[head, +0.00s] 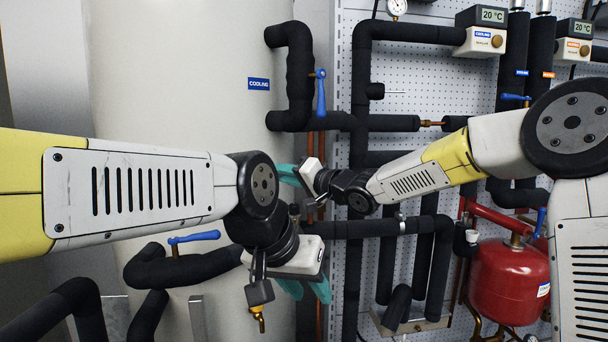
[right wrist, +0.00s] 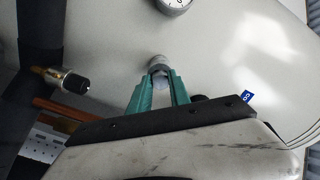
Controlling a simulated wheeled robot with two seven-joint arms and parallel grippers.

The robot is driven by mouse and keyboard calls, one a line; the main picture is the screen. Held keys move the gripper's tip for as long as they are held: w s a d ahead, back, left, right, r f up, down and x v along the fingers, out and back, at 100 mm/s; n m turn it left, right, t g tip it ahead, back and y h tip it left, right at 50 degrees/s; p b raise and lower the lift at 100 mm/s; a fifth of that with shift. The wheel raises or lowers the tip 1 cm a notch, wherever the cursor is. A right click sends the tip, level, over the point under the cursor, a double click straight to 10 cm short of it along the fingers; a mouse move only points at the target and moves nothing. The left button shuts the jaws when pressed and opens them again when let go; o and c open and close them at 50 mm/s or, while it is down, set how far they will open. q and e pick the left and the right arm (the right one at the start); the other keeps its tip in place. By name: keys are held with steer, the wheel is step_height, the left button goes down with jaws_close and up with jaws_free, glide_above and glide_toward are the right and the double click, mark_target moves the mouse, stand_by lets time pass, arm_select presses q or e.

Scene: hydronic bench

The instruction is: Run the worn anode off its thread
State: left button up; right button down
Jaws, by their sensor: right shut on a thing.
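The worn anode shows in the right wrist view as a small grey round head (right wrist: 157,61) on the side of the pale tank (right wrist: 225,60). My right gripper's teal fingers (right wrist: 158,78) converge and are shut on it. In the head view, my right gripper (head: 288,173) reaches left to the tank (head: 190,60), and the anode is hidden there behind the gripper and my left arm. My left gripper (head: 306,289) is lower, in front of the tank, with its teal fingers apart and nothing seen between them.
Black insulated pipes (head: 362,80) run up and across the perforated panel (head: 440,80). Blue valve handles (head: 320,92) stick out near the tank, one (head: 195,237) below my left arm. A red vessel (head: 510,280) stands at lower right. A gauge (right wrist: 175,4) is near the anode.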

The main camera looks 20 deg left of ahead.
steer(key=s+d+n, duration=0.4)
steer(key=d+n, duration=0.4)
steer(key=n, duration=0.5)
steer(key=shift+d+n, duration=0.3)
steer(key=shift+n, duration=0.1)
steer(key=shift+d, duration=0.1)
stand_by(0.4)
steer(key=shift+v, duration=2.4)
